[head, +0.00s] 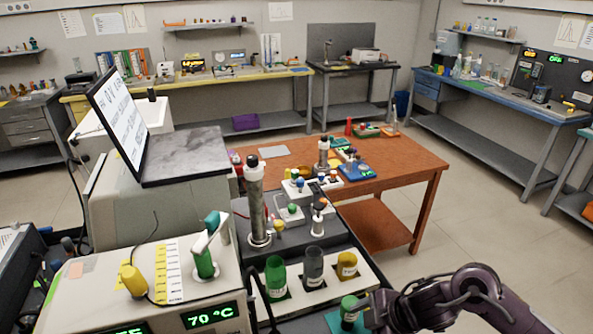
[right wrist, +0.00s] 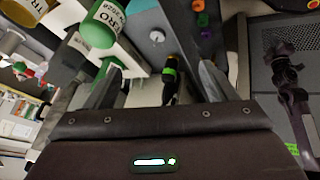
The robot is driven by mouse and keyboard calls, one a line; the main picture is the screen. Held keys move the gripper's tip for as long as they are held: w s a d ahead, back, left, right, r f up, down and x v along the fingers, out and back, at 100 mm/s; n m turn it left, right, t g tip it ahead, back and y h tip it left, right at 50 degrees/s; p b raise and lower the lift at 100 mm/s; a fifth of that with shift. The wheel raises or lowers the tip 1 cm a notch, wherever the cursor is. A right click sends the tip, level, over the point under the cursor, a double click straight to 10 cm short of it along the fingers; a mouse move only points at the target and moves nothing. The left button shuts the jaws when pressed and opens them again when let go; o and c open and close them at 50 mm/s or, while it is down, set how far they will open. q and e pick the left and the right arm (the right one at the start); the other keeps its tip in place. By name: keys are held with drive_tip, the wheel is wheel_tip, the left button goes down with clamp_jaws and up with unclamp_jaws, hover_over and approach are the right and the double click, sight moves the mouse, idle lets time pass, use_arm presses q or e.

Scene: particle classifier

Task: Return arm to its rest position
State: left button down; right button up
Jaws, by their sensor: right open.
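My right arm comes in from the lower right in the head view. Its gripper (head: 372,310) is at the bottom edge, close to a green-capped vial (head: 350,310) on a teal surface; I cannot tell whether they touch. In the right wrist view the two fingers of my right gripper (right wrist: 160,88) stand apart. A dark thing with a green band (right wrist: 170,78) shows between them, seemingly beyond the fingers; I see no hold on it. A green labelled container (right wrist: 100,25) is near the left finger. My left gripper is not seen.
A white rack holds green (head: 275,278), grey (head: 313,268) and yellow (head: 347,266) labelled containers. A heater panel reading 70 °C (head: 213,317) is at lower left. A brown table (head: 400,165) stands behind. Open floor (head: 465,220) lies to the right.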

drive_tip(key=a+r+m+t, duration=0.3)
drive_tip(key=a+m+t, duration=0.15)
drive_tip(key=a, duration=0.35)
drive_tip(key=s+d+f+m+g+h, duration=0.35)
drive_tip(key=s+d+m+h, duration=0.25)
drive_tip(key=s+d+m, duration=0.75)
drive_tip(key=s+f+n+g+b, duration=0.1)
drive_tip(key=s+f+n+g, duration=0.15)
drive_tip(key=f, duration=2.75)
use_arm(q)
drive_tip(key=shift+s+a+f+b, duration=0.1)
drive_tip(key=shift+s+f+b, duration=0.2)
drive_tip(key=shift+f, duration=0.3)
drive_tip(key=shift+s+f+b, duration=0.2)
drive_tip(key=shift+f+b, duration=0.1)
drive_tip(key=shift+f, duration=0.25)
use_arm(e)
drive_tip(key=s+d+f, duration=0.2)
drive_tip(key=s+f, duration=0.7)
drive_tip(key=s, duration=0.1)
drive_tip(key=s+d+f, duration=0.1)
drive_tip(key=s+f, duration=0.9)
drive_tip(key=shift+d+g, duration=0.35)
